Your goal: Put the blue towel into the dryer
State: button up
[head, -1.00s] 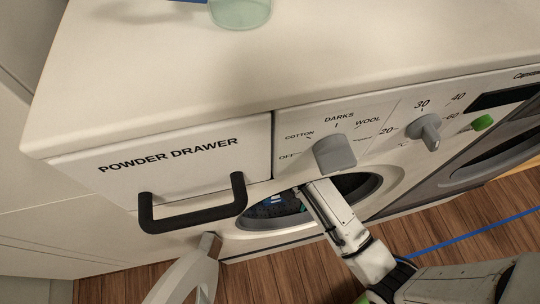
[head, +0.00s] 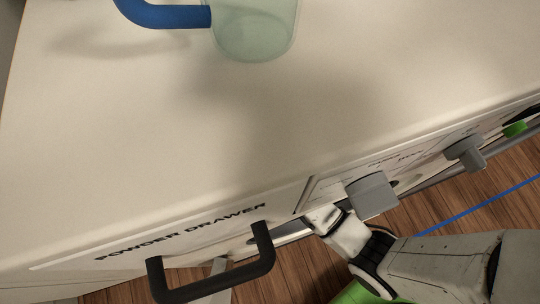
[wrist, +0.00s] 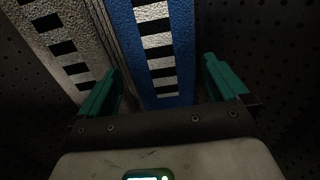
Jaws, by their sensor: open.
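The blue towel (wrist: 183,35), with a strip of black and white checks, lies between the fingers of my gripper (wrist: 162,70) in the wrist view. My gripper is open, with its two green fingers on either side of the blue towel. The surroundings there are a dark perforated drum. In the head view my arm reaches down past the machine's front edge, and the gripper and towel are hidden there. I cannot identify the dryer in the frames now.
A grey-beige cloth (wrist: 60,40) with dark squares lies left of the blue towel. In the head view, the white machine top (head: 150,130) holds a clear green container (head: 255,28) with a blue handle. A black drawer handle (head: 215,280) and grey knob (head: 371,195) stick out in front.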

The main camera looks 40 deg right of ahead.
notch_tip(320, 180, down, 5)
jog(key=shift+w+a+f+b, duration=0.1)
jog(key=shift+w+b, duration=0.05)
jog(key=shift+b, duration=0.5)
jog(key=c, duration=0.8)
jog(key=shift+c, duration=0.2)
notch_tip(320, 180, up, 10)
jog(key=shift+r+p, duration=0.1)
jog(key=shift+p, duration=1.15)
